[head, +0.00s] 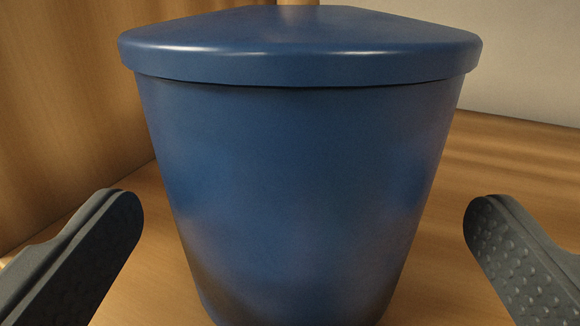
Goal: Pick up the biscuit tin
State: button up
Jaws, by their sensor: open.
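A large blue tin with a lid, which I take as the biscuit tin (300,180), stands upright in the middle of the head view, very close. Its lid is on, and its body narrows toward the bottom. The base of the tin is cut off by the lower picture edge. My gripper (304,212) is open, with one dark grey finger on the left of the tin and one on the right. Neither finger appears to touch the tin; gaps of wooden surface show on both sides. Nothing is held.
The tin stands on a wooden surface (510,170), which is clear at the right. A wooden panel (65,110) rises behind the tin at the left. A pale wall (530,65) shows at the back right.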

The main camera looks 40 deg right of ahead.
jog(key=shift+p+x, duration=1.05)
jog(key=shift+x, duration=1.5)
jog(key=shift+w+a+f, duration=0.15)
jog(key=shift+f, duration=0.05)
jog(key=shift+f, duration=0.1)
jog(key=c, duration=1.2)
